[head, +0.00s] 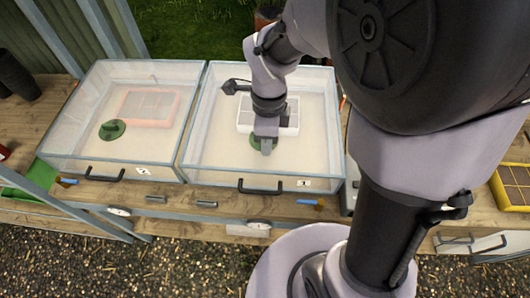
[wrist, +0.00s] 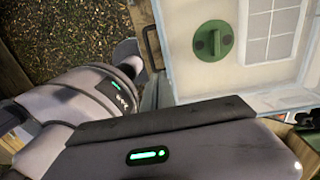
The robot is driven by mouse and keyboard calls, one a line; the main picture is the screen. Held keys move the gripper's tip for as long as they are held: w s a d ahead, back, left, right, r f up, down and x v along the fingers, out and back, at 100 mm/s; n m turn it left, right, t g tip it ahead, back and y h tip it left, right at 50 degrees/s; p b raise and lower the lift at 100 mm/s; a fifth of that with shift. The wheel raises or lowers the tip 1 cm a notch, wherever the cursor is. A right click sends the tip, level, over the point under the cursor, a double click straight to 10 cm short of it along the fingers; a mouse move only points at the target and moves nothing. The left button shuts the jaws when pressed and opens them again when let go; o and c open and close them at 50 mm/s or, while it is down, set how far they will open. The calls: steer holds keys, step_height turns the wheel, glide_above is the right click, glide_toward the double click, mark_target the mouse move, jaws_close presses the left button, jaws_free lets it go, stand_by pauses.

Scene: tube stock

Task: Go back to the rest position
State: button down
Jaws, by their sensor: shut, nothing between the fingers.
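My gripper (head: 266,146) hangs in front of the right clear box (head: 316,158), labelled 1, in the head view. Its fingers are shut with nothing between them. They overlap a round green disc (head: 253,142) in that box; I cannot tell the height between them. The wrist view shows the same green disc (wrist: 213,41) with its raised handle, uncovered and apart from the grey body of my arm along the bottom. A white gridded panel (wrist: 270,30) lies beside the disc.
The left clear box (head: 75,148), labelled 2, holds another green disc (head: 112,130) and an orange-framed grid (head: 150,107). Both boxes stand on a wooden bench (head: 240,206) with front handles. A yellow-framed tray (head: 514,187) is at far right. Dark pots (head: 17,75) stand at far left.

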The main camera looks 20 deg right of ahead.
steer(key=s+r+n+t+y+b, duration=0.1)
steer(key=s+n+t+b, duration=0.5)
steer(key=n, duration=1.1)
steer(key=s+r+b, duration=0.1)
steer(key=s+b, duration=0.3)
steer(key=b, duration=0.2)
steer(key=shift+s+a+r+n+y, duration=0.15)
steer(key=shift+s+a+n+y, duration=0.15)
steer(key=shift+s+a, duration=0.1)
steer(key=shift+w, duration=0.1)
